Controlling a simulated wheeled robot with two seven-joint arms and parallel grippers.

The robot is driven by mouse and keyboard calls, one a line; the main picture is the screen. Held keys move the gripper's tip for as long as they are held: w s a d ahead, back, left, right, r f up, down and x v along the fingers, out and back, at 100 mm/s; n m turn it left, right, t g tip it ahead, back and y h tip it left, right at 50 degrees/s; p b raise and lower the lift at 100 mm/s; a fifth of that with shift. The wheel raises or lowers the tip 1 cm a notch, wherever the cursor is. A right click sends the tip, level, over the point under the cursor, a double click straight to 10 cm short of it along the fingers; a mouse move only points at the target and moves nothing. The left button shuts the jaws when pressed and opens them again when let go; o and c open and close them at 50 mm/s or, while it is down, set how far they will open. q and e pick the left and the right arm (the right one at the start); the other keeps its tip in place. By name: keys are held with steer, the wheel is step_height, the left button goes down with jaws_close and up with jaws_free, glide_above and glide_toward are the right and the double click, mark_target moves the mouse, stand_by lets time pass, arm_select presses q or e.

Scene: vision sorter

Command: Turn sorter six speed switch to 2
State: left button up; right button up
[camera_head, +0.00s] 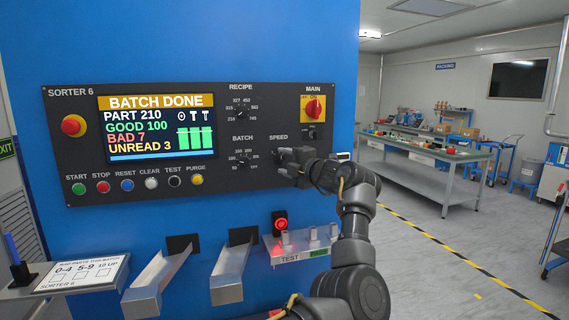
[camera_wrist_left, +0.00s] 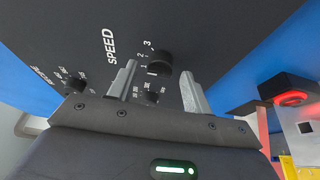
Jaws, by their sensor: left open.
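The SPEED switch (camera_wrist_left: 160,62) is a black round knob on the dark panel of sorter six, with the marks 1, 2 and 3 beside it in the left wrist view. I cannot tell clearly which mark it points to. My left gripper (camera_head: 281,158) is at the panel below the SPEED label in the head view and hides the knob there. In the left wrist view the left gripper (camera_wrist_left: 158,76) is open, with the knob between and just beyond its fingertips. Contact is not clear. My right gripper is not in view.
The BATCH knob (camera_head: 243,160) is left of the gripper and the RECIPE knob (camera_head: 241,113) above it. The red MAIN switch (camera_head: 313,107) is at upper right. Several buttons line the panel's bottom; metal chutes (camera_head: 228,285) and a TEST shelf (camera_head: 292,258) stick out below.

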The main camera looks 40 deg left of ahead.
arm_select(q)
steer(key=b+v, duration=0.3)
steer(key=v, duration=0.7)
steer(key=shift+d, duration=0.2)
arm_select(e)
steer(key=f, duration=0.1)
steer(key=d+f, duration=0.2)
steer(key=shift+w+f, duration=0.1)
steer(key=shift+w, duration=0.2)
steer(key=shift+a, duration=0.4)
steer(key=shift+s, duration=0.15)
